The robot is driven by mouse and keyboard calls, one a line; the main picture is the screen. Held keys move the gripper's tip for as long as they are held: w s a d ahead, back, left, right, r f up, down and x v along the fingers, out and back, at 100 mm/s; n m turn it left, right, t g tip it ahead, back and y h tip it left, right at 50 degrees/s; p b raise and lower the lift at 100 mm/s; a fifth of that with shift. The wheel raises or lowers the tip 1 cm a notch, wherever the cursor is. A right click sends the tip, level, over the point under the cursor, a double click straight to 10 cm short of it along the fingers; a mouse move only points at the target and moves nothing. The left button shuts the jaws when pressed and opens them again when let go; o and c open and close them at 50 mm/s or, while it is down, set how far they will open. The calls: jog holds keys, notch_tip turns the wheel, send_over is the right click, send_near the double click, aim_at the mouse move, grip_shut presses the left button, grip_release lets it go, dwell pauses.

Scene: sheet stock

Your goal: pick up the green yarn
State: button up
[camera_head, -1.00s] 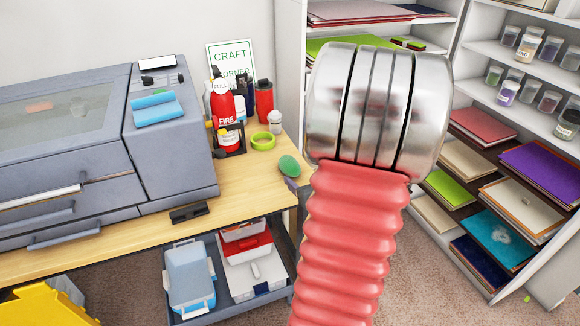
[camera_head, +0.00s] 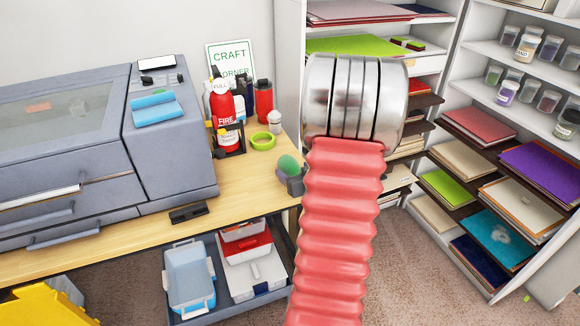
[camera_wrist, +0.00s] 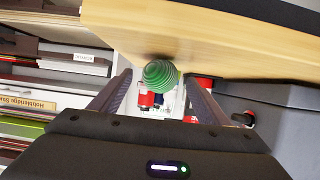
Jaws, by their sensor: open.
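The green yarn (camera_head: 288,164) is a round ball at the right end of the wooden table in the head view. A dark grey part of my gripper (camera_head: 292,184) covers its lower portion there. In the wrist view the ridged green yarn (camera_wrist: 160,74) appears between and slightly beyond the two fingertips of my gripper (camera_wrist: 158,82). The fingers are open, with a visible gap on each side of the ball. I cannot tell how much distance remains in depth. My red ribbed arm hides much of the area to the right.
On the wooden table (camera_head: 240,182) stand a green tape ring (camera_head: 263,141), a red fire extinguisher (camera_head: 220,104) and a large grey machine (camera_head: 172,150). A shelf with sheets (camera_head: 448,188) is at right. Toolboxes (camera_head: 252,262) sit below the table.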

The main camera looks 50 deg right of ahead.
aim_at(289, 159)
jog(key=shift+x, duration=2.6)
jog(key=shift+c, duration=0.7)
jog(key=c, duration=1)
jog(key=shift+r, duration=4.95)
